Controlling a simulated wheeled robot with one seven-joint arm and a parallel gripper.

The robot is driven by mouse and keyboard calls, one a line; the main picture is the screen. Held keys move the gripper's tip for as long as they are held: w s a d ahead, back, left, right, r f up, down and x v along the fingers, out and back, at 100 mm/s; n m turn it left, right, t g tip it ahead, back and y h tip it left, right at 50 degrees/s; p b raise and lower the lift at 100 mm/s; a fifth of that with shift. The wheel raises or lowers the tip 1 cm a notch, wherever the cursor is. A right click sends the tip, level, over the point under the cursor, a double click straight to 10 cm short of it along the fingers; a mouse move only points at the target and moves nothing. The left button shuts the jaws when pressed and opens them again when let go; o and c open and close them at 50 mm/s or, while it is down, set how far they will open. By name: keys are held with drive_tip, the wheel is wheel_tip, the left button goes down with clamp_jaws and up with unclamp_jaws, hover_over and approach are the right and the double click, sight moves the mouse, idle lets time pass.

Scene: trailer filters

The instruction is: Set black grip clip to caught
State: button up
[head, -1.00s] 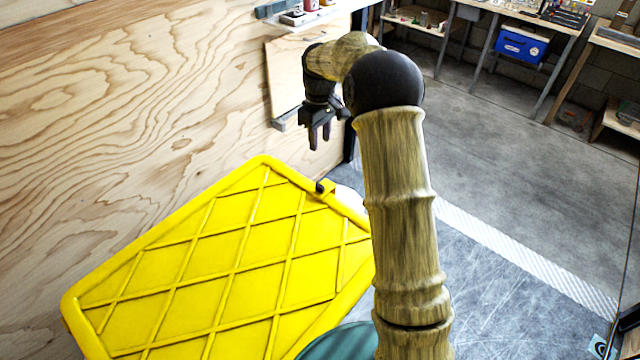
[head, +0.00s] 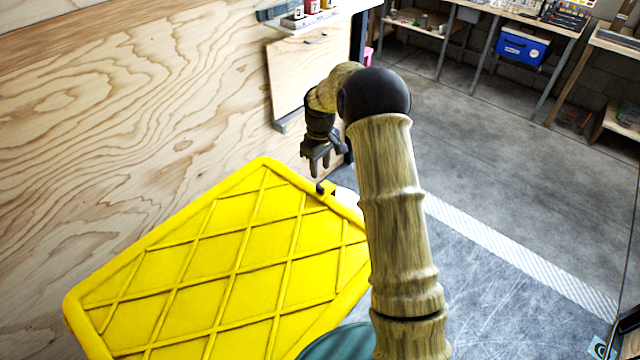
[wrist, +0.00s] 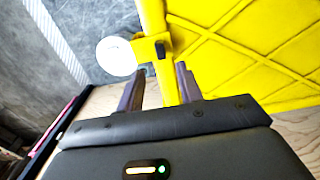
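The black grip clip (head: 322,188) is a small dark piece at the upper right rim of a yellow ribbed lid (head: 230,250). In the wrist view the clip (wrist: 160,50) shows on a yellow bracket at the lid's edge, just beyond my fingertips. My gripper (head: 320,170) hangs above and close to the clip, with its fingers pointing down. I cannot tell whether the clip is caught or loose.
A plywood wall (head: 120,150) stands on the left behind the lid. A white round thing (wrist: 116,56) lies beside the bracket. A shelf (head: 310,20) with small items is above. The grey floor (head: 500,150) is open on the right.

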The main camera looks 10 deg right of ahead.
sight(321, 187)
wheel_tip(321, 187, down, 8)
drive_tip(key=shift+f+p, duration=0.1)
drive_tip(key=shift+p, duration=0.35)
drive_tip(key=shift+c, duration=0.3)
